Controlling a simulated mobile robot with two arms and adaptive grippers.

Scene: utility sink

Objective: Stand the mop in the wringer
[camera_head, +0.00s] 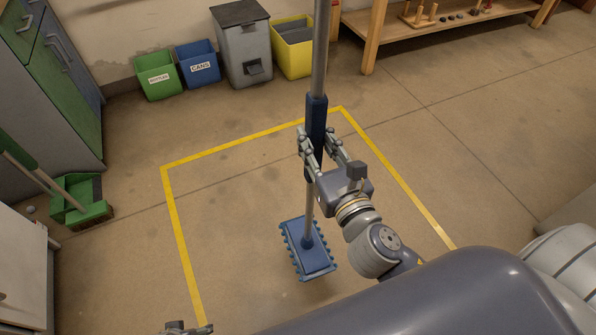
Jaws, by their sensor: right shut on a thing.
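The mop has a grey pole, a blue sleeve (317,120) and a flat blue head (309,248) with a fringed edge. It is held nearly upright, with the head low over the floor inside the yellow outline; I cannot tell whether it touches. My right gripper (320,158) is shut on the mop at the lower end of the blue sleeve. The top of the pole is out of view. A yellow container with a grey insert (293,45), possibly the wringer, stands by the back wall. A small part of my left gripper (186,328) shows at the bottom edge; its fingers are cut off.
A green bin (159,76), a blue bin (199,64) labelled CANS and a grey lidded bin (243,50) line the wall. A wooden bench (420,27) is at the back right. A green dustpan (80,205) stands left. The taped floor (240,200) is mostly clear.

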